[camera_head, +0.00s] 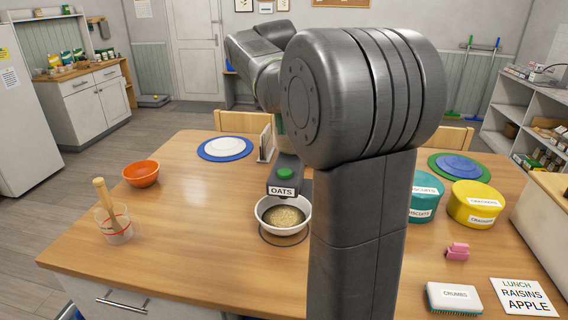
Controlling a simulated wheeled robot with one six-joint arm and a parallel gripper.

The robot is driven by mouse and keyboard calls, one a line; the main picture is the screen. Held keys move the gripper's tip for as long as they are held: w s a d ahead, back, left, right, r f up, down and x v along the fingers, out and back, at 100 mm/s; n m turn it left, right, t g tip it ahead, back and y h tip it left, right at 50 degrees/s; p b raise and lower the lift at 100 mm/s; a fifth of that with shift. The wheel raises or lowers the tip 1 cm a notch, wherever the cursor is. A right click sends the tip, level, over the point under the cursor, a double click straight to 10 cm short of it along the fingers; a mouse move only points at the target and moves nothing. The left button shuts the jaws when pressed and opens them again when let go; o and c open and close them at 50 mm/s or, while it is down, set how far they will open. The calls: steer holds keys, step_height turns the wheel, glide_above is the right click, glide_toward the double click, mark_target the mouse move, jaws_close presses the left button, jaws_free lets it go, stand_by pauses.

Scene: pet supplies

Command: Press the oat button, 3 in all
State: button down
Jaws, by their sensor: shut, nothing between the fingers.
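The oat dispenser (283,187) stands near the middle of the table, partly covered by my arm. Its front label reads OATS, and the green oat button (285,173) shows on top. A white bowl (262,212) sits below the label with a layer of oats (284,217) in it. My arm's large grey links fill the centre right and reach toward the back, above and beside the dispenser. My gripper is hidden behind these links, so its place relative to the button does not show.
An orange bowl (141,174) and a glass (116,234) with a wooden pestle stand left. A blue plate (206,153) lies behind. Teal (424,197) and yellow (472,204) tubs, a crumbs brush (453,297) and a lunch card (524,297) are right. The left front table is clear.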

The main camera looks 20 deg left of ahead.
steer(key=p, duration=0.1)
glide_toward(284, 174)
steer(key=w+f, duration=0.2)
steer(key=f, duration=0.1)
steer(key=w+a+f, duration=0.1)
steer(key=shift+w+f, duration=0.2)
steer(key=shift+f, duration=0.85)
step_height(284, 174, down, 2)
steer(key=shift+d+f+b, duration=0.1)
steer(key=shift+b, duration=0.55)
steer(key=shift+s+d+f, duration=0.1)
steer(key=shift+s+f, duration=0.05)
steer(key=shift+s, duration=0.1)
steer(key=r+p, duration=0.1)
steer(key=r, duration=0.1)
steer(key=r+p, duration=0.2)
steer(key=shift+w+r, duration=0.2)
steer(key=shift+r, duration=0.1)
steer(key=v, duration=1)
steer(key=shift+r+b, duration=0.25)
steer(key=shift+b, duration=0.15)
